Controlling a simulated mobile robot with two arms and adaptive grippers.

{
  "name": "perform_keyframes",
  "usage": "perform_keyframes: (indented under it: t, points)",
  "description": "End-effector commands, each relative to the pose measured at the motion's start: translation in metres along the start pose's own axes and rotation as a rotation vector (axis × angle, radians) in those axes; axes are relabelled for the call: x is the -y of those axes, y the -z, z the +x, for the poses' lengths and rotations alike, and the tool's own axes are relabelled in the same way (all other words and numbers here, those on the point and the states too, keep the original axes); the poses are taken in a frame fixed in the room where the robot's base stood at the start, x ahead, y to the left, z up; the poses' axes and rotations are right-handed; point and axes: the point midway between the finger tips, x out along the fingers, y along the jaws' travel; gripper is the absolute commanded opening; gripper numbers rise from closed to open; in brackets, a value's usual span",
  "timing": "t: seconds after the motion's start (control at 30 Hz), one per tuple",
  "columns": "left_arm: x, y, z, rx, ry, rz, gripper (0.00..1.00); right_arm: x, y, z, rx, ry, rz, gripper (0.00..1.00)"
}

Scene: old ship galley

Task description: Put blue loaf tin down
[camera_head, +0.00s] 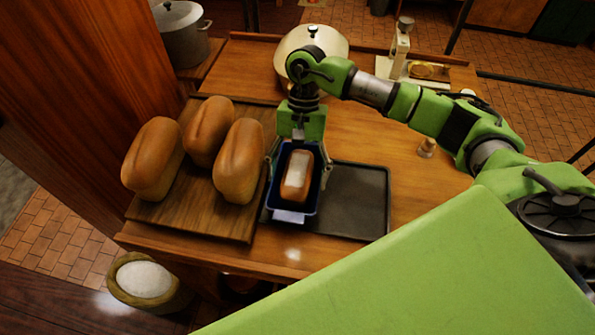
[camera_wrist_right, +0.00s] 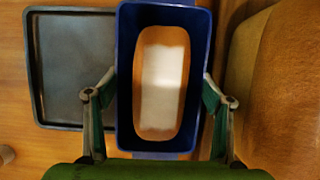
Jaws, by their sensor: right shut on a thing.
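The blue loaf tin (camera_head: 291,216) has a loaf (camera_head: 297,178) with a pale, whitish top inside it. My right gripper (camera_head: 297,168) is shut on the tin, with one finger against each long side. The tin looks level, above the worktop between the wooden board and the dark baking tray (camera_head: 358,203). It hides the tray's left end in the head view; I cannot tell whether its base touches anything. In the right wrist view the tin (camera_wrist_right: 160,148) lies between the fingers, overlapping the tray (camera_wrist_right: 75,60). My left gripper is out of view.
The wooden board (camera_head: 218,225) holds three brown loaves (camera_head: 239,160) close to the tin's left. A domed lidded pot (camera_head: 330,42) and a scale (camera_head: 403,50) stand behind. The worktop (camera_head: 365,135) behind the tray is clear.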

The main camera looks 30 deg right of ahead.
Motion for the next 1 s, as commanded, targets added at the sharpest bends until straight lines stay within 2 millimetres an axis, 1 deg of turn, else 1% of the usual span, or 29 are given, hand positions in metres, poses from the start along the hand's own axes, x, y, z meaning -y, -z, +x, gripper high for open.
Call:
perform_keyframes:
  t: [0.17, 0.3, 0.33, 0.37, 0.63, 0.73, 0.77, 0.87, 1.0]
  points:
    - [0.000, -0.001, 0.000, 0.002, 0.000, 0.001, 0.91, 0.001, 0.000, -0.002, -0.001, 0.003, -0.001, 0.46]
    - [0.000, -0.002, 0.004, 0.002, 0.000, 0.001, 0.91, 0.001, 0.001, 0.002, -0.001, 0.003, -0.001, 0.46]
    - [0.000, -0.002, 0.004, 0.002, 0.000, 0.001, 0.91, 0.000, 0.001, 0.002, -0.001, 0.001, 0.000, 0.76]
    - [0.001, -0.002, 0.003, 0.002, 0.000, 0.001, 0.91, 0.000, 0.001, 0.001, 0.000, 0.001, 0.000, 0.81]
    - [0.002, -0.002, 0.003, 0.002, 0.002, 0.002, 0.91, 0.000, 0.001, 0.001, 0.000, 0.001, 0.000, 0.81]
    - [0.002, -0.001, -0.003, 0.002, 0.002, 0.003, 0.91, 0.000, -0.001, -0.003, 0.000, 0.001, 0.000, 0.81]
    - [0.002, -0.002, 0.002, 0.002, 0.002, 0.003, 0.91, 0.001, 0.001, -0.005, -0.002, 0.002, 0.000, 0.81]
    - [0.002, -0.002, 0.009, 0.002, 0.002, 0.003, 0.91, 0.001, 0.002, -0.020, -0.004, 0.004, 0.001, 0.81]
    - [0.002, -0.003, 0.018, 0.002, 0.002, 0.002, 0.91, 0.001, 0.003, -0.050, -0.004, 0.005, 0.001, 0.81]
